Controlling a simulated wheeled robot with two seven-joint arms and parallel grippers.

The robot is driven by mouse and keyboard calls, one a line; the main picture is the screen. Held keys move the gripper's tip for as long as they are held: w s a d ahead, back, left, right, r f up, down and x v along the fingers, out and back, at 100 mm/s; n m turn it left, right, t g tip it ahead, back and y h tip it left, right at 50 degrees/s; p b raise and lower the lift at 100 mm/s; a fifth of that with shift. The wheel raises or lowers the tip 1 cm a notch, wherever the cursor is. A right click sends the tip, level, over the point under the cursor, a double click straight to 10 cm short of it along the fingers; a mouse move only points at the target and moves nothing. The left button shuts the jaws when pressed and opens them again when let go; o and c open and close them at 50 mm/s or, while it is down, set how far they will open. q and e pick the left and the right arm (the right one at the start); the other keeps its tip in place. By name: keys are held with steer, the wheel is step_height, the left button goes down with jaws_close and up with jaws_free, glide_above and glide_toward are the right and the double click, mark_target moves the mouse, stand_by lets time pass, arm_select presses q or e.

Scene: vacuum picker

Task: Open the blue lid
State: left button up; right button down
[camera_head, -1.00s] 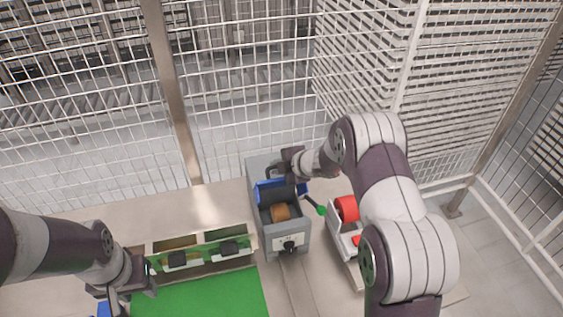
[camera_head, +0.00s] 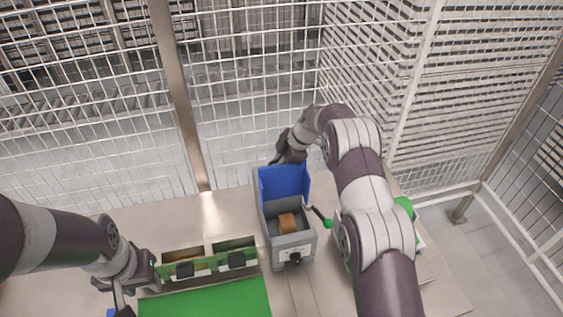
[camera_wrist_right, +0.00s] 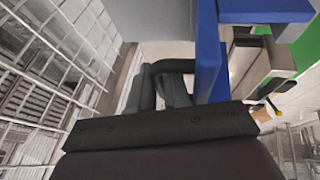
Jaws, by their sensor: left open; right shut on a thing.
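The blue lid (camera_head: 285,182) stands raised, roughly upright, at the back of the grey box (camera_head: 291,252). The box is open, and a brown-orange roll (camera_head: 287,222) shows inside it. My right gripper (camera_head: 283,158) is at the lid's top back edge and is shut on the lid; the exact contact is hard to see. In the right wrist view, the blue lid (camera_wrist_right: 208,45) is a narrow upright panel beside the dark fingers (camera_wrist_right: 165,80). My left gripper (camera_head: 122,294) is open at the lower left, away from the box, partly cut off by the frame.
A green panel with black-handled slots (camera_head: 212,263) and a green surface (camera_head: 207,300) lie left of the box. A wire mesh fence (camera_head: 245,100) stands close behind the table. My right arm hides part of the right side.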

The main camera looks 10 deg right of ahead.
steer(key=shift+s, duration=0.1)
steer(key=c, duration=1.4)
jaws_free()
steer(key=shift+a, duration=0.1)
steer(key=shift+c, duration=0.2)
steer(key=shift+d+r+b, duration=0.25)
steer(key=shift+r+b, duration=0.15)
steer(key=shift+b, duration=0.1)
steer(key=b+v, duration=0.4)
steer(key=v, duration=0.7)
steer(key=shift+r+b, duration=0.3)
